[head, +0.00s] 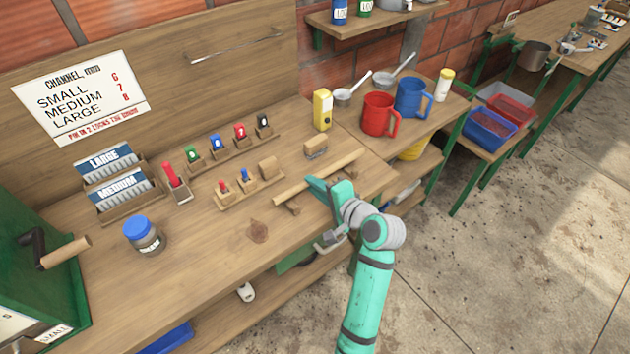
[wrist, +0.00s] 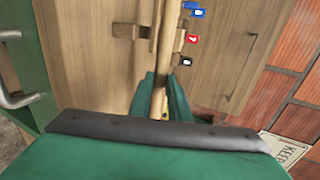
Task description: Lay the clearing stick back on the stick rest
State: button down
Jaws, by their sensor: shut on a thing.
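The clearing stick (head: 298,186) is a long, pale wooden rod above the right part of the workbench, slanting up to the right. My gripper (head: 323,188) is shut on it near its middle. In the wrist view the stick (wrist: 158,60) runs up and away from between my green fingers (wrist: 160,95). A small wooden support (head: 292,209), seemingly part of the stick rest, shows under the stick's left part; a wooden piece beside the stick also shows in the wrist view (wrist: 124,31). I cannot tell whether stick and support touch. My gripper hides part of the area below.
Small holders with coloured-top pegs (head: 240,183) stand left of the stick. Red (head: 379,114) and blue (head: 409,97) jugs stand right. A blue-lidded jar (head: 142,234) is left; the front bench top is mostly clear.

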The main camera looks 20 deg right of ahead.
jog(key=shift+f, duration=1.85)
jog(key=c, duration=1.6)
grip_release()
